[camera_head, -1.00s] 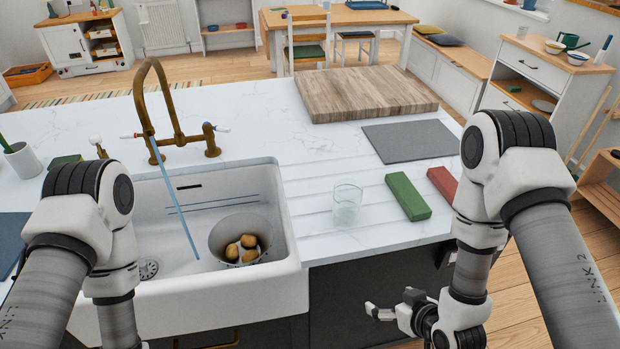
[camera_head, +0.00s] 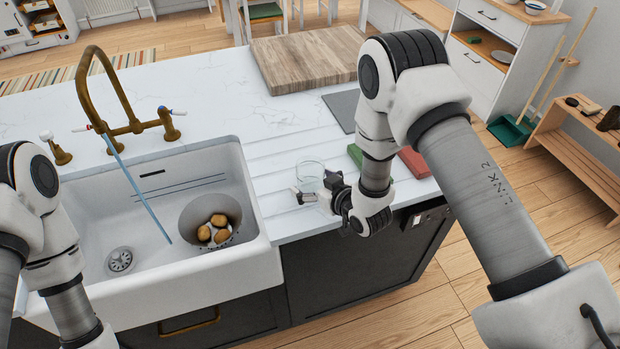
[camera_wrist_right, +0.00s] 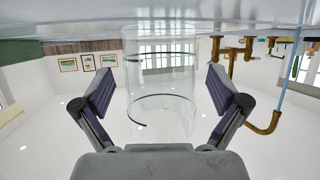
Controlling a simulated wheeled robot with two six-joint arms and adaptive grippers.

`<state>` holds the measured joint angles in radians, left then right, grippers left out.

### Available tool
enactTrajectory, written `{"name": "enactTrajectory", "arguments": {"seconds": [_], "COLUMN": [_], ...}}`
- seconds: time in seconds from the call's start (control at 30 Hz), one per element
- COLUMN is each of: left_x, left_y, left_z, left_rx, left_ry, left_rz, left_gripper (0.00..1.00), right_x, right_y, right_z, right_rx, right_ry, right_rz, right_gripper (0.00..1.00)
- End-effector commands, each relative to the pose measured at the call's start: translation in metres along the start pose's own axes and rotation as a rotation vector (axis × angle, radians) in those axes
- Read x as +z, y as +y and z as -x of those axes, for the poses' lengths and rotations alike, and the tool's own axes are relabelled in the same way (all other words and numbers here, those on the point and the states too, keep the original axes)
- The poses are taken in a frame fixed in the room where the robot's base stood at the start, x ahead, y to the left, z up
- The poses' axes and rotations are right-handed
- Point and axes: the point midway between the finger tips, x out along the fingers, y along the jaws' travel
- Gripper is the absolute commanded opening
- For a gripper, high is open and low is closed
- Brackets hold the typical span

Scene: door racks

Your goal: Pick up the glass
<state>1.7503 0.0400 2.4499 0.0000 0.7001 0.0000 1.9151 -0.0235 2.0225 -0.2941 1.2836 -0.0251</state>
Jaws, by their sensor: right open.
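The clear glass (camera_head: 310,174) stands on the white worktop's grooved drainer, to the right of the sink. My right gripper (camera_head: 317,190) is at the glass, low on its near side, and partly covers it. In the right wrist view, which is upside down, the glass (camera_wrist_right: 160,85) stands between the two spread fingers of my right gripper (camera_wrist_right: 162,92). A gap shows on each side of the glass. My left arm shows at the left edge of the head view, but its gripper is out of the picture.
The white sink (camera_head: 262,262) holds a colander (camera_head: 190,214) with several potatoes (camera_head: 213,230). A green block (camera_head: 355,155) and a red block (camera_head: 414,163) lie right of the glass, partly behind my arm. A wooden board (camera_head: 305,60) and grey mat (camera_head: 342,108) lie farther back.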

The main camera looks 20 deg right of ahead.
Motion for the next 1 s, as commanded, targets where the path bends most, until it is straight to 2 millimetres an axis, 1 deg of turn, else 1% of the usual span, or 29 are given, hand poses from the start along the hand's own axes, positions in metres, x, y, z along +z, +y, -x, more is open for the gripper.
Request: {"name": "enactTrajectory", "arguments": {"seconds": [0.07,0.1,0.17,0.2,0.3,0.6,0.73,0.87,1.0], "left_x": [0.000,0.000,0.000,0.000,0.000,0.000,0.000,0.000,0.000], "left_y": [0.000,0.000,0.000,0.000,0.000,0.000,0.000,0.000,0.000], "left_z": [-0.001,-0.001,-0.001,-0.001,-0.001,-0.001,-0.004,-0.010,-0.021], "left_rx": [0.000,0.000,0.000,0.000,0.000,0.000,0.000,0.000,0.000], "left_ry": [-0.001,-0.001,-0.001,-0.001,-0.001,-0.001,-0.001,0.000,0.000], "left_rz": [0.000,0.000,0.000,0.000,0.000,0.000,0.000,0.000,0.000], "left_gripper": [0.40,0.40,0.40,0.40,0.40,0.40,0.40,0.40,0.40], "right_x": [0.001,0.001,0.001,0.001,0.001,0.001,-0.003,-0.012,-0.029], "right_y": [0.000,0.000,0.000,0.000,0.000,0.000,0.000,0.000,0.000], "right_z": [0.000,0.000,0.000,0.000,0.000,0.001,0.002,0.005,0.012], "right_rx": [0.000,0.000,0.000,0.000,0.000,0.000,0.000,0.000,0.001], "right_ry": [0.000,0.000,0.000,0.000,0.000,-0.001,0.000,0.002,0.005], "right_rz": [0.000,0.000,0.000,0.000,0.000,0.000,0.001,0.001,0.003], "right_gripper": [0.97,0.94,0.72,0.58,0.25,0.25,0.25,0.25,0.25]}}
